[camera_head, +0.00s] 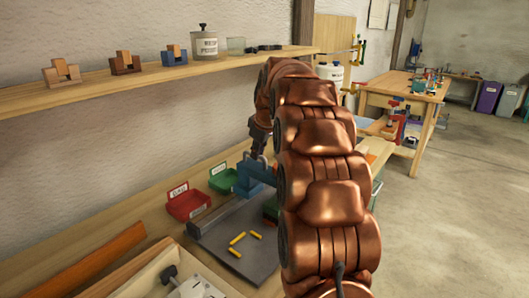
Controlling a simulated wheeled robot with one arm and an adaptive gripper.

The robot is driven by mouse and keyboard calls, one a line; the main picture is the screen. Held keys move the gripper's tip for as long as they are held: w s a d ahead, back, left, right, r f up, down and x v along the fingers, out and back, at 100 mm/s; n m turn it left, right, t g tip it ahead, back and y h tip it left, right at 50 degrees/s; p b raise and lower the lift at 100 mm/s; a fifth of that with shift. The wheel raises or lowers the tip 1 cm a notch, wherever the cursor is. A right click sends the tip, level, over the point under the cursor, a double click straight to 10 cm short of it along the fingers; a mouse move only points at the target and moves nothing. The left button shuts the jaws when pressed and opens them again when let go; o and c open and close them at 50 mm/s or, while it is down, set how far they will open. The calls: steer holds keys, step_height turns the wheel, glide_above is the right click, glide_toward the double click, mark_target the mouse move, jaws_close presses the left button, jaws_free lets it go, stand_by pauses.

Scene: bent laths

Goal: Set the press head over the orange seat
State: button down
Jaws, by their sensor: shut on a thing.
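A blue press head (255,174) stands at the far end of a grey rail (213,215) on the bench. My gripper (258,153) comes down on top of it and is shut on it; the fingertips are small and dark here, and the exact part they grip is hard to make out. My copper-coloured arm covers the area right of the press head. I cannot make out the orange seat; an orange surface (373,154) shows just right of my arm, but what it is I cannot tell.
A red bin (187,204) and a green bin (222,180) stand behind the rail. Short yellow pieces (237,239) lie on the dark mat (262,262). An orange board (98,262) lies at front left. A shelf (120,87) with blocks and a jar hangs above.

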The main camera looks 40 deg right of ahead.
steer(key=shift+s+a, duration=0.15)
steer(key=shift+a, duration=0.4)
steer(key=c, duration=1.2)
jaws_free()
steer(key=v, duration=1.2)
steer(key=shift+a, duration=0.1)
